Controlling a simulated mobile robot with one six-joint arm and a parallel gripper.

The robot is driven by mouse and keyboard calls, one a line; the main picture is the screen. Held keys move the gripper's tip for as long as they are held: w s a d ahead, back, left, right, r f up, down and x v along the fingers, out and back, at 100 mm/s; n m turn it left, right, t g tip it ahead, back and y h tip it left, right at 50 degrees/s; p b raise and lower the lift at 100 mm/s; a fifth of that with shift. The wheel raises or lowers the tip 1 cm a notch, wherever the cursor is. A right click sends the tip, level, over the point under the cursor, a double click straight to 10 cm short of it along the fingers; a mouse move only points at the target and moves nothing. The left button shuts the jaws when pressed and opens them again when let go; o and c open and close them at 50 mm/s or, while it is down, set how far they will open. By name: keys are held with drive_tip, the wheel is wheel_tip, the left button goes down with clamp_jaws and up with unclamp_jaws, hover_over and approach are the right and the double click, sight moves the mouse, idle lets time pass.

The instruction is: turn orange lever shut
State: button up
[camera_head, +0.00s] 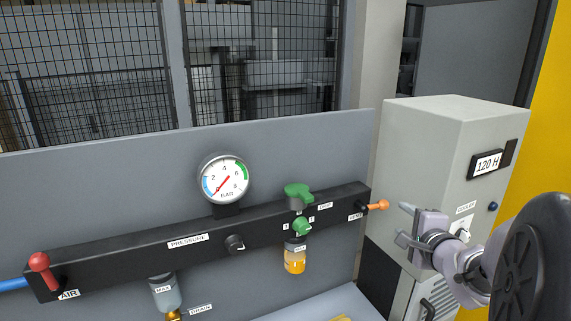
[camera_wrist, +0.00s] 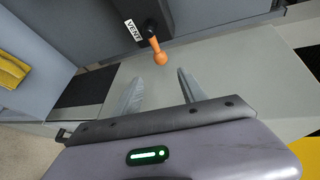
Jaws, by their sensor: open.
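The orange lever (camera_head: 379,205) sits at the right end of the black manifold bar (camera_head: 120,245) and sticks out to the right in the head view. In the wrist view the orange lever (camera_wrist: 158,52) has a round knob and hangs from a black pivot beside a VENT label (camera_wrist: 132,30). My gripper (camera_head: 404,224) is just to the right of the lever, apart from it. In the wrist view the two fingers of my gripper (camera_wrist: 160,77) are spread and empty, with the knob just beyond the tips, roughly between them.
A red lever (camera_head: 40,263) marked AIR is at the bar's left end. A round gauge (camera_head: 225,180) stands above the bar, its red needle pointing low left. A green-topped unit (camera_head: 298,195) is left of the orange lever. A grey cabinet (camera_head: 440,140) stands close behind my gripper.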

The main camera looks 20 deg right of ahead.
sight(373, 206)
drive_tip(key=b+x, duration=0.4)
drive_tip(key=x, duration=1.1)
drive_tip(key=shift+w+a+r, duration=0.15)
drive_tip(key=shift+w+a, duration=0.1)
drive_tip(key=shift+w, duration=0.25)
clamp_jaws()
idle(0.5)
